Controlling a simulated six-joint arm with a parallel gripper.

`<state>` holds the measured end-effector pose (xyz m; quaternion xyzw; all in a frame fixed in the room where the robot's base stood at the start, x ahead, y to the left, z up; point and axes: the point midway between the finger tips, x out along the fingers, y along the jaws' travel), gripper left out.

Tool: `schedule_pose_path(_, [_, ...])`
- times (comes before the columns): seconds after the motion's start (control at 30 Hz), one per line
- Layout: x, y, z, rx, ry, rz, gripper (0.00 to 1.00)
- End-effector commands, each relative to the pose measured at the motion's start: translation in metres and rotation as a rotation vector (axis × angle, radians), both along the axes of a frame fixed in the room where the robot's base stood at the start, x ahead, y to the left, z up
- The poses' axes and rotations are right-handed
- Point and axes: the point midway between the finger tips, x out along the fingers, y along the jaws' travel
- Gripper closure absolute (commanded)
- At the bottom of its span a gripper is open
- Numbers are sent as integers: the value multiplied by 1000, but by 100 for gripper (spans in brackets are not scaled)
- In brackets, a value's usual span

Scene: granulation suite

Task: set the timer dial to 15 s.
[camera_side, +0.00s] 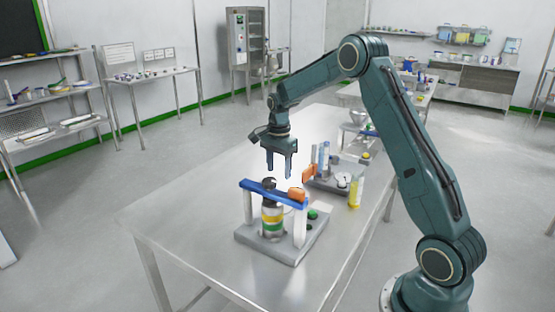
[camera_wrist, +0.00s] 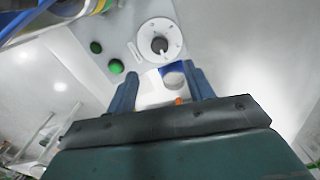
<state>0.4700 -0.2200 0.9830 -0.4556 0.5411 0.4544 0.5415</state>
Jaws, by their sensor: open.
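The timer dial (camera_wrist: 161,40) is a white round plate with dark marks around its rim and a dark knob at its centre, in the wrist view. It lies just beyond my fingertips, above them in the picture. The setting it points to is too small to read. I cannot make the dial out clearly in the side view. My gripper (camera_side: 280,175) points down, open and empty, above and behind the blue crossbar of the bench device. In the wrist view my gripper (camera_wrist: 161,78) has its fingers apart, and nothing is held between them.
Green buttons (camera_wrist: 117,66) sit beside the dial. A yellow bottle (camera_side: 356,191) stands to the right. The table's left side is clear.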

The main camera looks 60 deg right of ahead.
Motion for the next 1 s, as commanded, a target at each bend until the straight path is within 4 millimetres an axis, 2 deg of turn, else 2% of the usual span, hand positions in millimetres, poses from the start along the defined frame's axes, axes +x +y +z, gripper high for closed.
schedule_pose_path(0.1, [1, 0, 17, -2, -3, 0, 48])
schedule_pose_path(0.3, [0, 0, 33, -1, -1, 0, 48])
schedule_pose_path(0.8, [0, 1, 37, -2, -3, 5, 48])
schedule_pose_path(1.0, [-6, 13, 53, -10, -20, 68, 48])
